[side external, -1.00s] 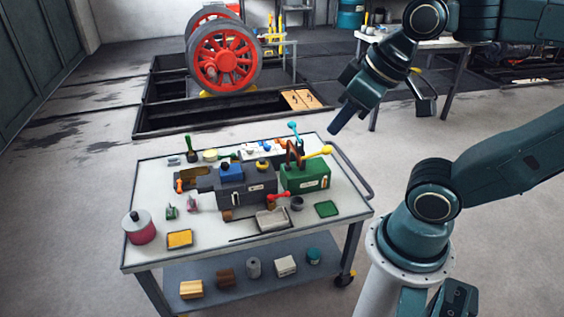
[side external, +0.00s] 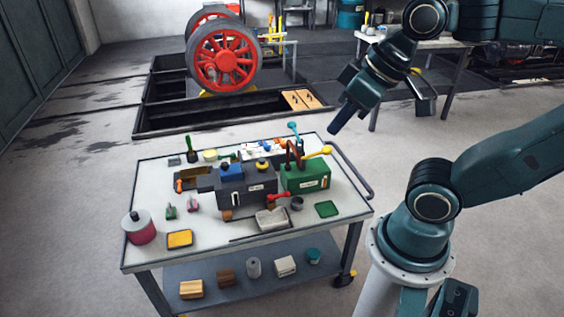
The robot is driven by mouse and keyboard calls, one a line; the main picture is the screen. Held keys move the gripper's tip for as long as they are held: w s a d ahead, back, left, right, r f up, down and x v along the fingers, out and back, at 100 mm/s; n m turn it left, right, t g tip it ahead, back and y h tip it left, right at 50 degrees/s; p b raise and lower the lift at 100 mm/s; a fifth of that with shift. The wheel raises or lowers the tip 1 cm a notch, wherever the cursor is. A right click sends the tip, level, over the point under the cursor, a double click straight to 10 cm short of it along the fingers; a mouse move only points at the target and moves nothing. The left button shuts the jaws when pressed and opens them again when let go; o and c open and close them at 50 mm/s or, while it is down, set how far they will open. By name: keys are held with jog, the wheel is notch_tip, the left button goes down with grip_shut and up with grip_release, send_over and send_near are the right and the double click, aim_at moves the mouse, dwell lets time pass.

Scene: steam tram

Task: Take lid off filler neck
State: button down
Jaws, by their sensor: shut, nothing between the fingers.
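My gripper (side external: 335,129) is shut and empty. It hangs in the air past the back right of the cart, apart from everything on it. A dark grey box (side external: 246,193) stands mid-cart with a blue block-shaped part (side external: 231,172) and a small yellow cap (side external: 261,163) on top. A green box (side external: 306,178) stands to its right, with a brown looped part, a yellow-knobbed lever (side external: 325,151) and a cyan-knobbed lever (side external: 293,127) by it. I cannot tell which part is the lid or the filler neck; both are too small to make out.
The cart's top (side external: 285,225) also holds a pink-red pot (side external: 138,227), a yellow-topped tray (side external: 180,239), a grey tray (side external: 271,219) and a green pad (side external: 326,209). Several small items stand on its lower shelf (side external: 225,280).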

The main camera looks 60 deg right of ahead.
jog(key=c, duration=0.7)
grip_release()
jog(key=shift+c, duration=0.2)
jog(key=w+d+f+n+g, duration=0.1)
jog(key=w+d+n, duration=0.3)
jog(key=w, duration=0.6)
jog(key=w+d+f+n+g, duration=0.1)
jog(key=w+d+f, duration=0.1)
jog(key=w+d, duration=0.65)
jog(key=w+d+f+n+y, duration=0.1)
jog(key=w+d+f+n, duration=0.1)
jog(key=w+d+f, duration=0.3)
jog(key=w+d+f+n+y, duration=0.2)
jog(key=w+d+f, duration=0.3)
jog(key=d+f, duration=0.6)
notch_tip(320, 180, down, 4)
jog(key=shift+d+f, duration=0.1)
jog(key=shift+d, duration=0.2)
